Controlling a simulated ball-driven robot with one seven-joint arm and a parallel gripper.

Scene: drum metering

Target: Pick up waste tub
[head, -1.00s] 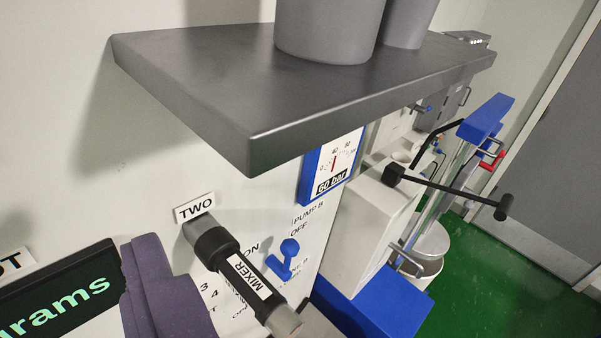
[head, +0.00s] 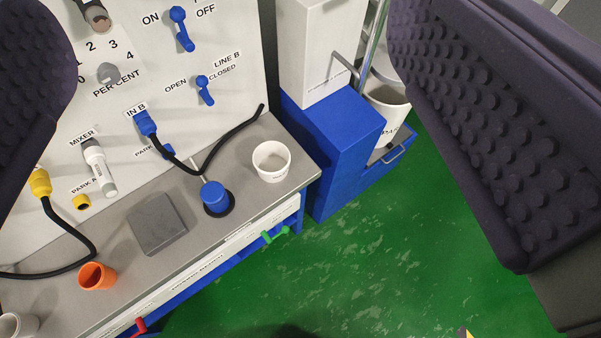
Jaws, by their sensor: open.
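A small white tub (head: 271,161) stands upright on the right end of the grey bench top, with faint lettering on its side. A larger white bucket (head: 388,112) with a partly hidden label stands in the blue-framed bay at upper right. I cannot read either label well enough to say which is the waste tub. My gripper (head: 262,150) is wide open and empty. One dark padded finger is at the left edge and the other fills the right side. The small tub shows between the fingers, apart from both.
The bench (head: 165,262) also holds an orange cup (head: 97,276), a grey block (head: 157,224), a blue-capped part (head: 214,196) and another white cup (head: 18,326). A black hose (head: 222,143) curves close to the tub. A blue cabinet (head: 335,140) stands right of the bench. Green floor (head: 350,265) is clear.

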